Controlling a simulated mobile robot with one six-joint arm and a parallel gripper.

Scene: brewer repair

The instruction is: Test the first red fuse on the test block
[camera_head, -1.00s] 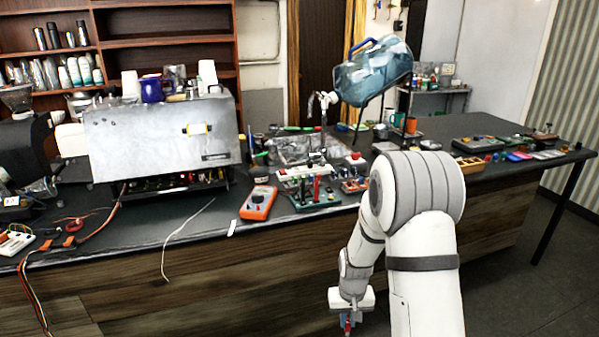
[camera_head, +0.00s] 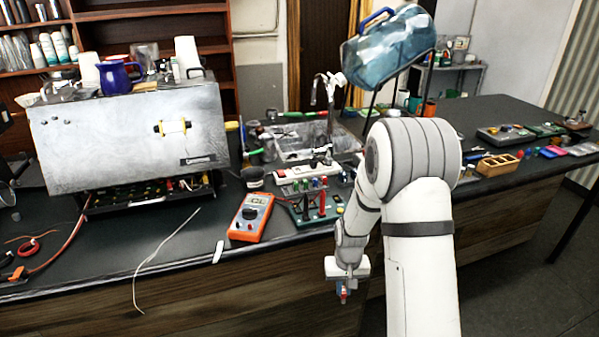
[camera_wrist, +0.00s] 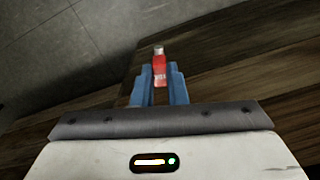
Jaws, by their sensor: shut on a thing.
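My gripper (camera_head: 343,290) hangs low in front of the bench's front face, below the top. In the wrist view my gripper (camera_wrist: 159,88) has its blue fingers shut on a small red fuse (camera_wrist: 160,68) with a metal tip, which sticks out past the fingertips. The fuse is only a small red spot in the head view (camera_head: 343,297). The test block (camera_head: 316,210) looks to be the green board with a red and a black probe standing on it, on the bench above and left of my gripper. An orange multimeter (camera_head: 251,217) lies left of it.
A large metal machine (camera_head: 125,138) stands on the bench at left. A white power strip (camera_head: 307,171) lies behind the green board. A wooden tray (camera_head: 497,164) is at right. A loose pale wire (camera_head: 165,243) hangs over the front edge. Floor is open at right.

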